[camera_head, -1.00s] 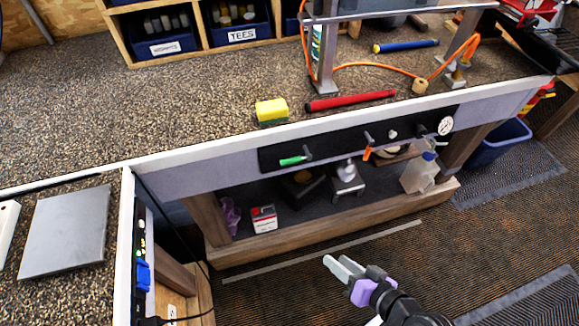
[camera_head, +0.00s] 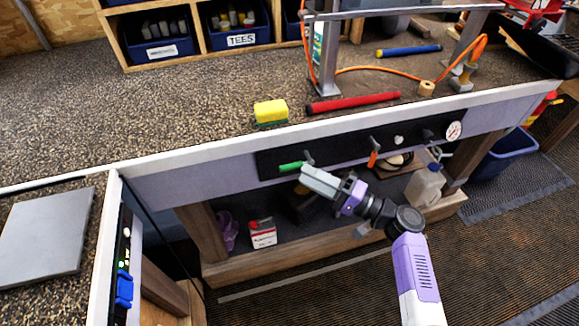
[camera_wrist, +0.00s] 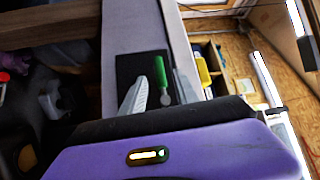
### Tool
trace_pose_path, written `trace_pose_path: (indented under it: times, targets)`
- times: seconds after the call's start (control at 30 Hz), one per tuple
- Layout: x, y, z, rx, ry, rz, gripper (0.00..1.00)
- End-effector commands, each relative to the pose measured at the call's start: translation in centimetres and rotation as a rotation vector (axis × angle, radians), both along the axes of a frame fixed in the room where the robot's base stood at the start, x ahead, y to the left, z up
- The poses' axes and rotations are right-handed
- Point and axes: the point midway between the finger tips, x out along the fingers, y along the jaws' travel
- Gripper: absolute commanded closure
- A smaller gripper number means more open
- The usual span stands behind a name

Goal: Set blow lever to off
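A black panel (camera_head: 350,145) on the bench's front face carries two levers. The green-handled lever (camera_head: 291,166) lies roughly level, its handle pointing left from its pivot. The orange-handled lever (camera_head: 372,159) hangs downward. No readable label shows which is the blow lever. My gripper (camera_head: 305,175) is just in front of and slightly below the green lever. In the wrist view the green lever (camera_wrist: 161,72) appears between the two grey fingers of my gripper (camera_wrist: 160,88), which are apart. I see no contact with the handle.
A round gauge (camera_head: 453,131) sits at the panel's right end. The bench top above bears a yellow sponge (camera_head: 270,112) and a red grip (camera_head: 353,102). The shelf below holds a small box (camera_head: 262,233) and a jug (camera_head: 425,185). A side bench (camera_head: 50,235) stands at left.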

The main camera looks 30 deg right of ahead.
Motion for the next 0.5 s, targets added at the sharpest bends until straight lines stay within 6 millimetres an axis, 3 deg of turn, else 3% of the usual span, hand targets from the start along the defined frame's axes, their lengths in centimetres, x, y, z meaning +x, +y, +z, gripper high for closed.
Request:
trace_pose_path:
  times: [0.3,0.5]
  targets:
    - [4.2,2.3,0.8,-0.001,0.000,0.003,0.63]
    - [5.3,2.9,0.9,-0.002,0.001,0.002,0.63]
